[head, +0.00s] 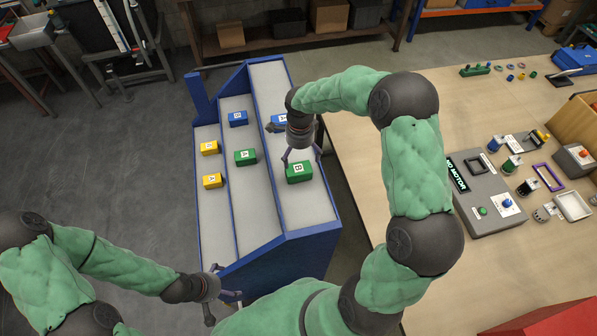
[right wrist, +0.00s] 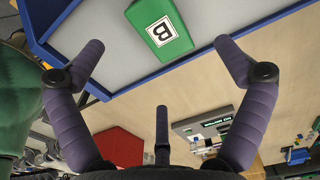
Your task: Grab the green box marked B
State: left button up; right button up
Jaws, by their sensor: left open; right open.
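The green box marked B (head: 299,172) sits on the rightmost lane of the blue-edged stepped rack (head: 286,241), near its front half. It also shows upright-faced with its B label in the right wrist view (right wrist: 152,38), beyond and between the finger tips. My right gripper (head: 302,158) is open, with its fingers above and around the far side of the box; I cannot tell whether they touch it. My left gripper (head: 226,307) is open and empty by the rack's front left edge.
Another green box (head: 245,157) and a blue box (head: 238,118) sit on the middle lane, yellow boxes (head: 209,147) on the left lane. A blue box (head: 278,123) lies behind the right gripper. A wooden table (head: 470,120) with parts stands right of the rack.

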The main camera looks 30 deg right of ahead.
aim_at(299, 171)
notch_tip(299, 171, down, 5)
jog(key=f, duration=0.1)
jog(key=f+p, duration=0.1)
jog(key=f, duration=0.2)
jog(key=shift+s+a, duration=0.2)
jog(key=shift+s, duration=0.1)
jog(key=shift+f, duration=0.55)
jog(key=c, duration=1.4)
